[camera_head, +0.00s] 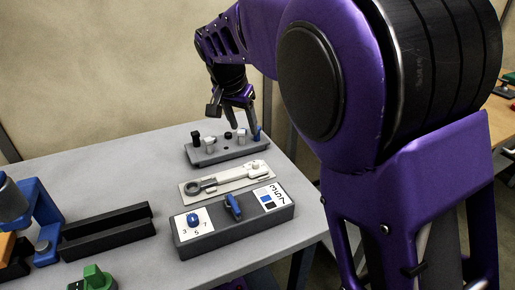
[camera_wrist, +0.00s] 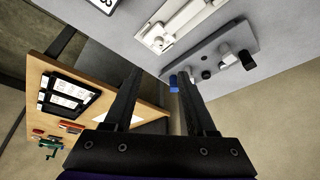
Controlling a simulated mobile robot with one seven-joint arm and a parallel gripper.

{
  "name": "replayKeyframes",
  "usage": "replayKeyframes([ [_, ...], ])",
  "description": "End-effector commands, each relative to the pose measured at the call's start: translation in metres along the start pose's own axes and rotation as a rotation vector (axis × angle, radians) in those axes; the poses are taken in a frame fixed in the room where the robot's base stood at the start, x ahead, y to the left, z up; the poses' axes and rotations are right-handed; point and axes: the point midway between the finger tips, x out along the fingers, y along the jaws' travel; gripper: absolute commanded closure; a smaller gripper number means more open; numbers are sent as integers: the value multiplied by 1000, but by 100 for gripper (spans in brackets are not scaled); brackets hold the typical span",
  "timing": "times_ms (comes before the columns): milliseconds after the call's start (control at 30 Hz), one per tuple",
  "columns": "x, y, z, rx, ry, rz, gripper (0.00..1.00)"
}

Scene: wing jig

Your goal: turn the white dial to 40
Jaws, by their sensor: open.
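My gripper (camera_head: 243,126) is open above the far edge of the grey table, just over a grey peg block (camera_head: 232,150). In the wrist view its two dark fingers (camera_wrist: 158,74) are spread, with nothing between them. I cannot pick out a white dial marked 40. The dark grey box (camera_head: 240,228) at the front right has a blue knob (camera_head: 193,219) on a white plate with numbers such as 3, 5 and 7. It also has a blue lever (camera_head: 233,206) and a number card (camera_head: 267,197). Only a card corner (camera_wrist: 104,4) shows in the wrist view.
The peg block holds black, white and blue pegs and shows in the wrist view (camera_wrist: 213,60). A pale plate (camera_head: 225,179) with a grey ring-ended part lies between block and box. Dark rails (camera_head: 108,232), a blue bracket and a green part (camera_head: 93,278) stand left. The table's back left is clear.

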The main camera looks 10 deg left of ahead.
Motion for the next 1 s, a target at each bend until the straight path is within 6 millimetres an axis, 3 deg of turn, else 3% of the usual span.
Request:
replayKeyframes([
  [700,143,3,1,-1,-2,6,43],
  [1000,169,2,0,-2,-1,4,43],
])
